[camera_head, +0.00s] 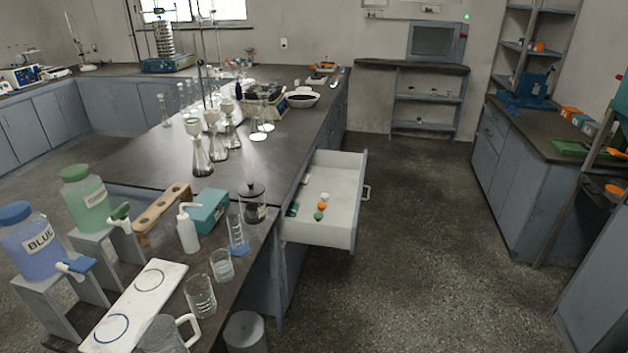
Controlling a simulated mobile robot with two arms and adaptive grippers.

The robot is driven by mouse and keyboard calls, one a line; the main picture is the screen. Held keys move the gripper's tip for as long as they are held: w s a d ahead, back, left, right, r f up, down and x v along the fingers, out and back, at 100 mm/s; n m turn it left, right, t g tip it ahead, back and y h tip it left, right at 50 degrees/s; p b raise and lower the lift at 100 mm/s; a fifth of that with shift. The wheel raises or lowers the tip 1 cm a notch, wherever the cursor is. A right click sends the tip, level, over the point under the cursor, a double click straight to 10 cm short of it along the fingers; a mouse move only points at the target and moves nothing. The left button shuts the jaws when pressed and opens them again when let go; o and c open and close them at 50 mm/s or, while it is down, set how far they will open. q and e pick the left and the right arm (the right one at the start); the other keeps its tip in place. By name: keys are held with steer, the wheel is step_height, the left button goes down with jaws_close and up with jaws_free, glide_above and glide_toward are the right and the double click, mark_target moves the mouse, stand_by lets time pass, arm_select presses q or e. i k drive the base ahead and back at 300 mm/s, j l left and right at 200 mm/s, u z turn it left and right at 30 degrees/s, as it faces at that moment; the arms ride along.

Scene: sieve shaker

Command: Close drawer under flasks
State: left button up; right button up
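An open drawer (336,168) sticks out to the right from the bench side, under the dark bench top (155,150). Its handle (366,191) is on the outer front face at the right. Several small coloured items, orange, green and white, lie inside it. Several flasks (217,148) with funnel tops stand on the bench to the left of and beyond the drawer. Neither of my grippers shows in the head view.
A grey bin (245,332) stands on the floor near the bench. Beakers (201,297), a jug and the blue dispenser (34,243) crowd the near bench top. The speckled floor (430,230) right of the drawer is clear. A side bench (535,165) stands farther right.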

mark_target(340, 175)
steer(key=i+l, duration=0.15)
steer(key=l, duration=0.25)
steer(key=i+l, duration=0.1)
steer(key=l, duration=0.3)
steer(key=i+l, duration=0.15)
steer(key=l, duration=0.25)
steer(key=i+l, duration=0.1)
steer(key=l, duration=0.35)
steer(key=i+u, duration=0.2)
steer(key=u, duration=0.2)
steer(key=i+l+u, duration=0.15)
steer(key=u, duration=0.3)
